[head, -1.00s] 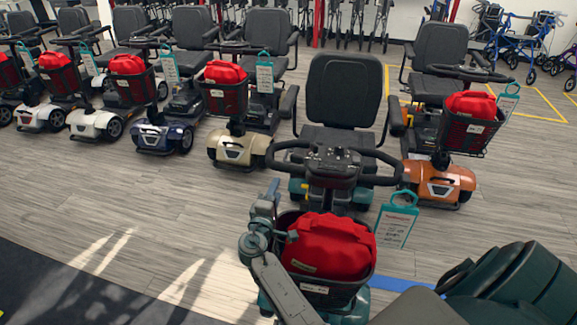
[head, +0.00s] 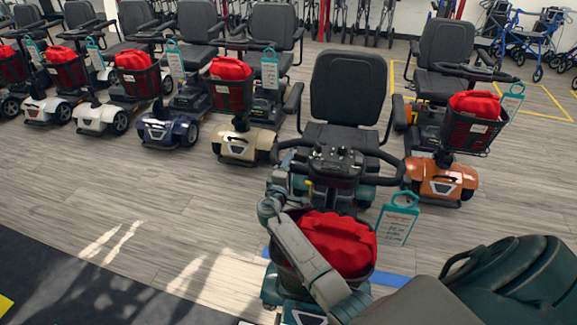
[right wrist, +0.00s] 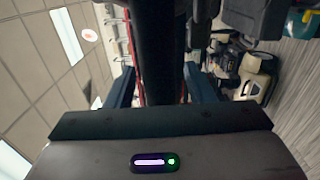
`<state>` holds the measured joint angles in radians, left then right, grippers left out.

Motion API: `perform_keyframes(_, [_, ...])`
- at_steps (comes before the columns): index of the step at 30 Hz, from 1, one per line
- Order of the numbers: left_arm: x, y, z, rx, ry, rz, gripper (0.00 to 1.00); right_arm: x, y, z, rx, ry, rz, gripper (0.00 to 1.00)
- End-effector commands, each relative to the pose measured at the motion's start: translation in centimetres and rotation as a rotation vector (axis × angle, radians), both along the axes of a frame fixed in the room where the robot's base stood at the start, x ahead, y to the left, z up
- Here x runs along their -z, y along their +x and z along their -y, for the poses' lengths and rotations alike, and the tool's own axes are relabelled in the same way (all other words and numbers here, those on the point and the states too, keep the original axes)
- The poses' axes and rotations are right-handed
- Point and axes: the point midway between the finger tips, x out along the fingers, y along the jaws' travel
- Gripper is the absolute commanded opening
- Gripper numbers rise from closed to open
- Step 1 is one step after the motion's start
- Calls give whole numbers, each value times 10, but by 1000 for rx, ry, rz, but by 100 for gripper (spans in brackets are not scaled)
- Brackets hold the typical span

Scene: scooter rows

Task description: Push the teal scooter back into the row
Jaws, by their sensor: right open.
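The teal scooter (head: 350,88) stands upright facing me, forward of the row, in the gap between a cream scooter (head: 240,146) and an orange scooter (head: 440,180). Its black handlebar (head: 380,165) carries a teal-framed tag (head: 397,220). A red bag (head: 338,243) sits in its front basket. My right arm crosses the basket, with the right gripper (head: 297,181) at the handlebar's left side. In the right wrist view the jaws (right wrist: 160,88) are open, with a dark bar between them; contact is unclear. My left gripper is out of view. My arm hides part of the scooter's front.
Several scooters with red bags stand in a row to the left. A blue floor line (head: 391,280) runs under the teal scooter's front. Walkers (head: 522,38) stand at the back right. Clear wood-look floor (head: 130,190) lies at the front left.

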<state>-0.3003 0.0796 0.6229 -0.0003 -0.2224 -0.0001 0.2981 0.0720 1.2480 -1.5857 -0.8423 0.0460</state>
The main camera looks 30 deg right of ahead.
Motion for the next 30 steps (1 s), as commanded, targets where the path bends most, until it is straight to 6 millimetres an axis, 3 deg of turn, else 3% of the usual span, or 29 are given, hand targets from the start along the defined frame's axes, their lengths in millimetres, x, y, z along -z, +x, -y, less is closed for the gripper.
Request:
perform_keyframes(3, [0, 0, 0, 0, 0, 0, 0, 0, 0, 0, 0, 0, 0, 48])
perform_keyframes(11, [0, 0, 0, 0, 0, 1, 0, 0, 0, 0, 0, 0, 0, 0])
perform_keyframes(20, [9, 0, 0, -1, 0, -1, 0, 2, 5, 5, 0, -2, 1, 0])
perform_keyframes(30, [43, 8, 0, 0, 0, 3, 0, 0, 37, 39, 2, -6, 8, 0])
